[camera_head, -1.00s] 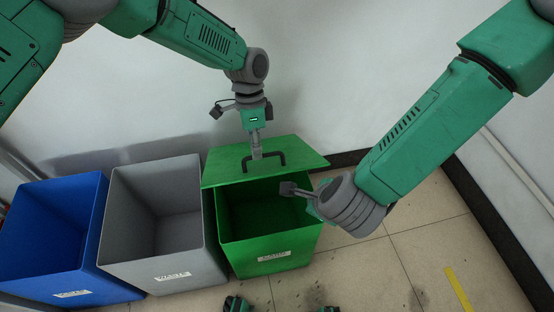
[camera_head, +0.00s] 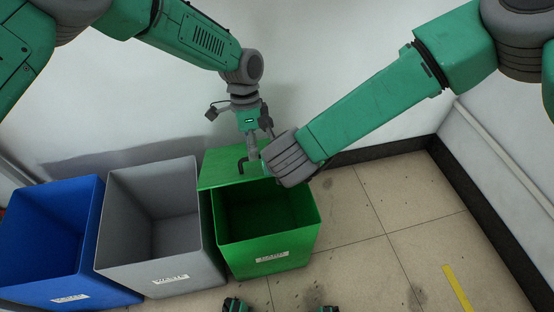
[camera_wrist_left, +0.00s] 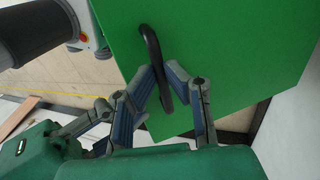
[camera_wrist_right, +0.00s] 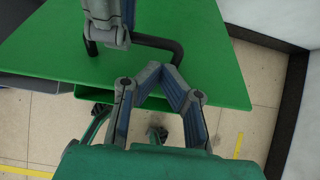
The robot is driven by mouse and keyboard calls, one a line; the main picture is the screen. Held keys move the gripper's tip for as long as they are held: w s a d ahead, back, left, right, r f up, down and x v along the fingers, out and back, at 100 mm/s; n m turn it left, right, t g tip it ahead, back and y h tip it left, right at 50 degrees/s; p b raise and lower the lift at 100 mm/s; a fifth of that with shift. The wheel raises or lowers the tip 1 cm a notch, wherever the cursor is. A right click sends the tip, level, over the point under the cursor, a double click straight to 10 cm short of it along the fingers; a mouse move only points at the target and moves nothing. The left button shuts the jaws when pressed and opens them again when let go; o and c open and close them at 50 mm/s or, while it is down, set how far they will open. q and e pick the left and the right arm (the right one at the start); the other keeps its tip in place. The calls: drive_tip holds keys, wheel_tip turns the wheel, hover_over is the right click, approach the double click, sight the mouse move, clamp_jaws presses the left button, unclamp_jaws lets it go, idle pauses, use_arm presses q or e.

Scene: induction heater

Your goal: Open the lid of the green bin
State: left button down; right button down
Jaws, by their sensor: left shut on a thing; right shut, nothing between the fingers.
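The green bin (camera_head: 268,248) stands at the right end of a row, its inside largely exposed. Its flat green lid (camera_head: 218,165) lies over the rear, partly hidden by my right arm. It also shows in the left wrist view (camera_wrist_left: 235,50). My left gripper (camera_head: 252,155) is shut on the lid's black handle (camera_head: 242,166), also seen in the left wrist view (camera_wrist_left: 150,45). My right gripper (camera_wrist_right: 160,68) is shut and empty, beside the handle and over the lid's edge in the right wrist view. My right wrist hides it in the head view.
A grey bin (camera_head: 165,265) and a blue bin (camera_head: 65,280) stand left of the green one, both open on top. A white wall (camera_head: 330,90) rises behind. Tiled floor (camera_head: 370,235) is free at right, with a yellow strip (camera_head: 457,288).

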use_arm(q)
drive_tip(key=shift+w+a+f, duration=0.1)
drive_tip(key=shift+w+a, duration=0.15)
drive_tip(key=shift+w, duration=0.3)
use_arm(e)
drive_tip(key=shift+x, duration=0.95)
drive_tip(key=shift+w+a+r, duration=0.25)
drive_tip(key=shift+w+r, duration=0.4)
drive_tip(key=shift+r, duration=0.1)
use_arm(q)
drive_tip(key=c, duration=1.6)
unclamp_jaws()
drive_tip(key=shift+w+f, duration=0.2)
use_arm(e)
drive_tip(key=shift+w+f, duration=0.2)
drive_tip(key=shift+w, duration=0.05)
use_arm(q)
drive_tip(key=shift+d+r, duration=0.1)
drive_tip(key=shift+d, duration=0.05)
use_arm(e)
drive_tip(key=shift+r, duration=0.1)
use_arm(q)
drive_tip(key=shift+s, duration=0.15)
